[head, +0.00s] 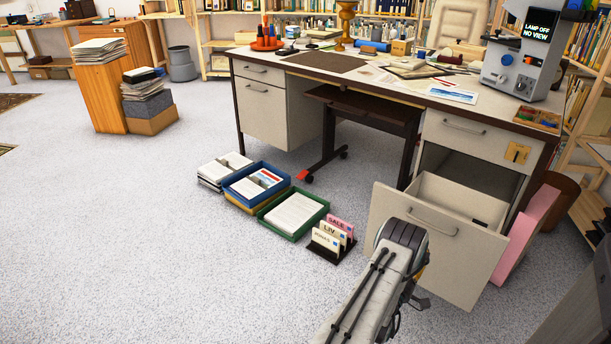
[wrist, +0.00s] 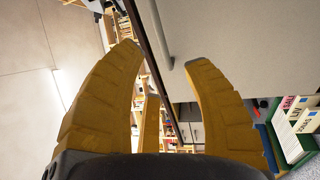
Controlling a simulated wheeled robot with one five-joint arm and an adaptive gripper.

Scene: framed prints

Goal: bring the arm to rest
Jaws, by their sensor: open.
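My arm (head: 375,285) reaches up from the bottom of the head view, its far end in front of the pulled-out lower right drawer (head: 470,257) of the desk. My gripper (wrist: 164,54) shows in the wrist view with its yellow fingers spread apart and nothing between them. Beyond the fingertips is a pale panel (wrist: 235,35) with a bar handle (wrist: 163,38); I cannot tell if the fingers touch it. In the head view the fingers are mostly hidden behind the arm.
The desk (head: 262,108) stands behind the drawer. Left of my arm on the floor are a file rack (head: 330,240), a green tray (head: 292,215) and a blue tray (head: 256,183). A pink box (head: 527,232) stands right of the drawer.

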